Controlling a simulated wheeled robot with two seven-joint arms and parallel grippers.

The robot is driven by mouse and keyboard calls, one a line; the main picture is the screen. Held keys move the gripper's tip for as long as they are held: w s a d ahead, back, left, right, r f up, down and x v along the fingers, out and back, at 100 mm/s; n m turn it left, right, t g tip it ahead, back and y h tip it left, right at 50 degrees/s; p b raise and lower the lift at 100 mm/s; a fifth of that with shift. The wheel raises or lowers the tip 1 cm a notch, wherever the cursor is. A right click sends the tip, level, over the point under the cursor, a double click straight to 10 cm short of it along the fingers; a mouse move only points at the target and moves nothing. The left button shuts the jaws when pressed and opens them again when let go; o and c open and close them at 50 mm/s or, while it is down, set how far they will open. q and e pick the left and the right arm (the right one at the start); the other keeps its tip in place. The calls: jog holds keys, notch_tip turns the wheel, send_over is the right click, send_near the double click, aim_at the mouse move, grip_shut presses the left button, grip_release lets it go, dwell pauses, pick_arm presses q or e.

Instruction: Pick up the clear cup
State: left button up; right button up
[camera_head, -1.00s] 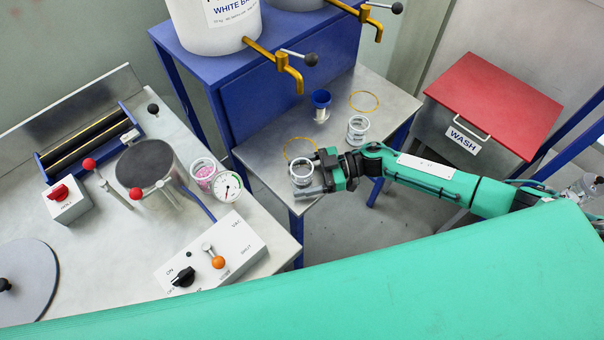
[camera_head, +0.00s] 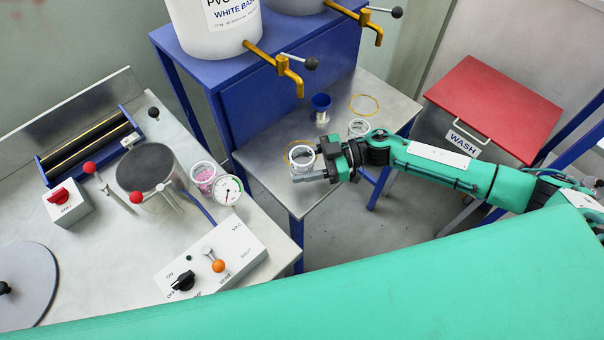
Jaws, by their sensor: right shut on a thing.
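A clear cup (camera_head: 302,156) is between the fingers of my right gripper (camera_head: 312,167), at the front of the metal shelf (camera_head: 262,172). The gripper comes from the right and is shut on the cup. The cup looks upright and overlaps a yellow ring on the shelf in the picture. I cannot tell exactly how high it is above the shelf. My left gripper is not in view.
A clear cup with pink contents (camera_head: 204,174) and a gauge (camera_head: 228,189) are on the left bench. A red-lidded WASH bin (camera_head: 493,105) is right.

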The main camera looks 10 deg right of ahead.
notch_tip(320, 180, up, 14)
jog(key=shift+f, duration=0.2)
